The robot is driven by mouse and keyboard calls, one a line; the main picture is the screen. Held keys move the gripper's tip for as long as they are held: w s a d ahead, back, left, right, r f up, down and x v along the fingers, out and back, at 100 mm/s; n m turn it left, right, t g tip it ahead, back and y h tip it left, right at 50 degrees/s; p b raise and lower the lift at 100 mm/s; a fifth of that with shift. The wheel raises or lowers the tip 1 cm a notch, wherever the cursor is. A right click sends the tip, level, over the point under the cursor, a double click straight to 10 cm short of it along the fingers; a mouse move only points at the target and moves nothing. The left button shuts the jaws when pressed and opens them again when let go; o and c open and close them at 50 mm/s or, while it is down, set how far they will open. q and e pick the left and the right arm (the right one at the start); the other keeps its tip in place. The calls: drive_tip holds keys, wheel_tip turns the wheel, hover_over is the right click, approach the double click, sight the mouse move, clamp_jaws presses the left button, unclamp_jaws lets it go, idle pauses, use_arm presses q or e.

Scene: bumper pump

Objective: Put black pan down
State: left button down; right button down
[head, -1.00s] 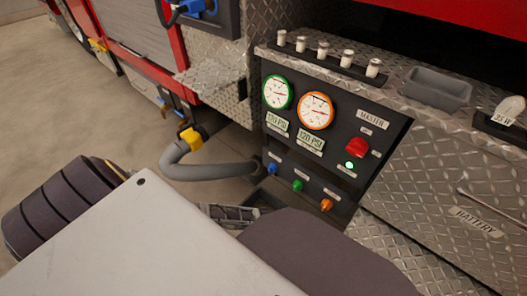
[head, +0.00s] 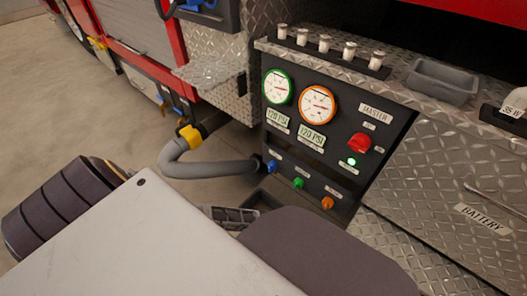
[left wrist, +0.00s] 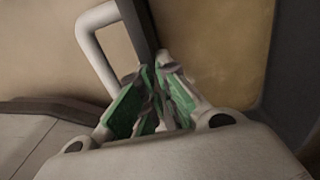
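In the left wrist view, my left gripper (left wrist: 155,95) has green-padded fingers brought together at their tips around a thin dark strip (left wrist: 143,25), which looks like the edge of the black pan. The strip runs up out of the picture. A pale loop-shaped handle (left wrist: 97,45) is beside it; whether they are joined is unclear. In the head view, a dark tray-like shape (head: 268,197), possibly the pan, shows low by the pump panel, mostly hidden behind my own arm. My right gripper is not in view.
The pump panel (head: 345,170) carries gauges, a red switch and coloured knobs. A grey hose (head: 200,170) with a yellow collar enters its left side. Diamond-plate bodywork (head: 435,170) with a grey tray (head: 442,80) is at right. Bare floor (head: 110,135) lies at left.

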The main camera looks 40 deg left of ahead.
use_arm(q)
drive_tip(key=shift+w+f, duration=0.1)
drive_tip(key=shift+f, duration=0.2)
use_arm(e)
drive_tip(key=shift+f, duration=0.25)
use_arm(q)
drive_tip(key=shift+f, duration=0.1)
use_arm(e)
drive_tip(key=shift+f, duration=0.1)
use_arm(q)
drive_tip(key=c, duration=1.6)
unclamp_jaws()
drive_tip(key=shift+c, duration=0.2)
drive_tip(key=shift+r, duration=0.2)
